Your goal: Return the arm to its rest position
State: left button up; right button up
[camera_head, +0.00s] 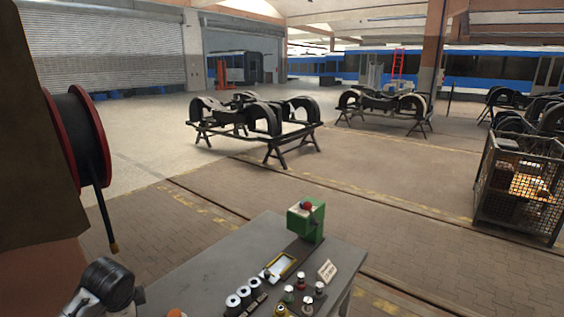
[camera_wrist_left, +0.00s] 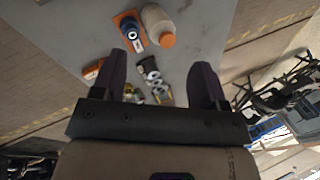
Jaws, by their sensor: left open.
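My left gripper (camera_wrist_left: 161,62) shows in the left wrist view. Its two dark fingers stand wide apart with nothing between them touching either finger. Beyond the fingertips is the grey table (camera_wrist_left: 80,25) with small parts on it. A part of my left arm shows at the lower left of the head view, beside the table (camera_head: 190,262); its fingers cannot be made out there. My right gripper is in neither view.
On the table are a green box with a red button (camera_head: 306,218), a framed panel (camera_head: 281,266), white rings (camera_head: 238,298) and a small sign (camera_head: 327,271). A bottle with an orange cap (camera_wrist_left: 158,22) shows too. A cable reel (camera_head: 80,138) hangs left. Bogies stand beyond.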

pick_arm(q)
jog(key=d+r+n+t, duration=0.3)
jog(key=d+r+t, duration=0.1)
jog(key=r, duration=0.5)
jog(key=s+d+f+n+t+b, duration=0.1)
jog(key=s+d+n+t+b, duration=0.15)
jog(key=s+d+t, duration=0.45)
jog(key=s+d+f+n+g+h+b, duration=0.1)
jog(key=s+f+n+g+b, duration=0.2)
jog(key=s+f, duration=0.95)
jog(key=s+d+f+g+b, duration=0.2)
jog(key=s+f+g, duration=0.2)
jog(key=s+f, duration=0.85)
jog(key=s+d+f+n+g+h+b, duration=0.1)
jog(key=s+f+n+g+b, duration=0.2)
jog(key=s+f, duration=0.9)
notch_tip(320, 180, up, 26)
jog(key=w+m+p, duration=0.1)
jog(key=w+p, duration=0.1)
jog(key=p, duration=2.6)
jog(key=shift+w+d+g, duration=0.15)
jog(key=shift+w+g, duration=0.1)
jog(key=shift+g, duration=0.15)
jog(key=shift+m, duration=0.25)
